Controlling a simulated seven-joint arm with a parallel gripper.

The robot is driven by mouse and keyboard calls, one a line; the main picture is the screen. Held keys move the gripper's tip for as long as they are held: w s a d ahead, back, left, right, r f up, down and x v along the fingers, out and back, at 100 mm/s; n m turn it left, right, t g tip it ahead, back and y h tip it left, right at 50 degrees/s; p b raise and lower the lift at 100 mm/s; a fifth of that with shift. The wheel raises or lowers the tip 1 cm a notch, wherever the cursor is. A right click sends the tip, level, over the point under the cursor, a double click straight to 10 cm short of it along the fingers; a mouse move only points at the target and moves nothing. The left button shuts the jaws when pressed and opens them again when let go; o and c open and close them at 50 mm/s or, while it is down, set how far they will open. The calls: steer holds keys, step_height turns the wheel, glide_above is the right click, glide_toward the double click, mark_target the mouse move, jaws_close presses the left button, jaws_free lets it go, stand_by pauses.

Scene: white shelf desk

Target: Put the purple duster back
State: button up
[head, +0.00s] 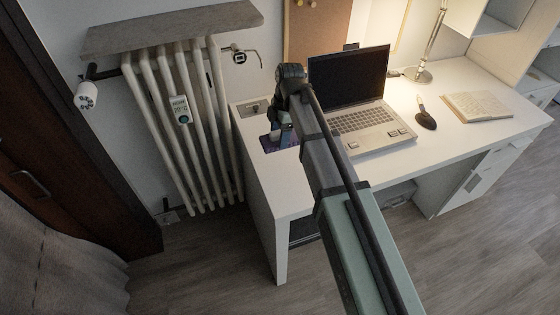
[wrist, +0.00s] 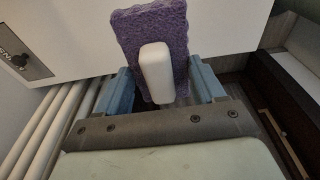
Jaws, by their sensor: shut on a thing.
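The purple duster (wrist: 152,32) is a rough purple pad with a white block-shaped handle (wrist: 156,70). In the wrist view it stands between the blue fingers of my gripper (wrist: 161,88), which is shut on it. In the head view my gripper (head: 281,124) is at the left end of the white desk (head: 290,190), left of the laptop. The duster (head: 288,141) shows there as a small purple patch, partly hidden by my gripper and arm. I cannot tell whether it touches the desk top.
An open laptop (head: 362,118) is just right of my arm. A small grey plate (head: 256,107) is at the desk's back left corner. A radiator (head: 172,130) stands left of the desk.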

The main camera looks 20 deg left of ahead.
steer(key=shift+f, duration=4.95)
steer(key=o, duration=0.9)
steer(key=shift+f, duration=0.1)
steer(key=shift+o, duration=0.2)
steer(key=r, duration=0.4)
steer(key=w+d+r, duration=0.1)
steer(key=r, duration=0.7)
steer(key=shift+w+d, duration=0.15)
